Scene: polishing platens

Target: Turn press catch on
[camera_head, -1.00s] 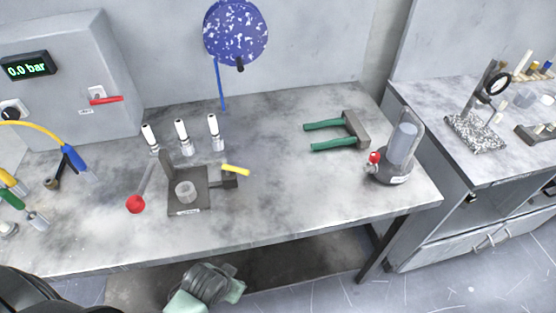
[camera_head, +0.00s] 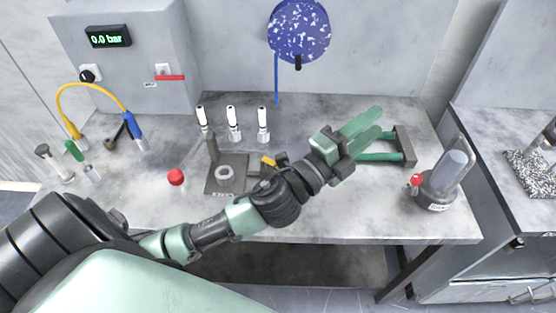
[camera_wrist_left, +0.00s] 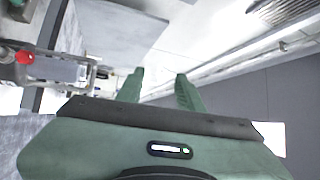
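The task's press catch seems to be the short yellow handle (camera_head: 268,161) on the right side of the small bench press (camera_head: 241,178); my left forearm partly covers that side. The press has a dark base plate, an upright post and a pale ring on it. A red ball knob (camera_head: 176,177) is left of it. My left gripper (camera_head: 376,120) is to the right of and beyond the press, apart from the handle, above the green-handled tool. Its two green fingers stand apart and empty, also in the left wrist view (camera_wrist_left: 160,82). My right gripper is out of view.
Several white-topped pieces (camera_head: 232,124) stand behind the press. A green-handled tool (camera_head: 404,146) and a stand with a red knob (camera_head: 440,188) are to the right. A control box (camera_head: 130,60) reads 0.0 bar, with a red lever (camera_head: 170,77). The bench front-left is mostly clear.

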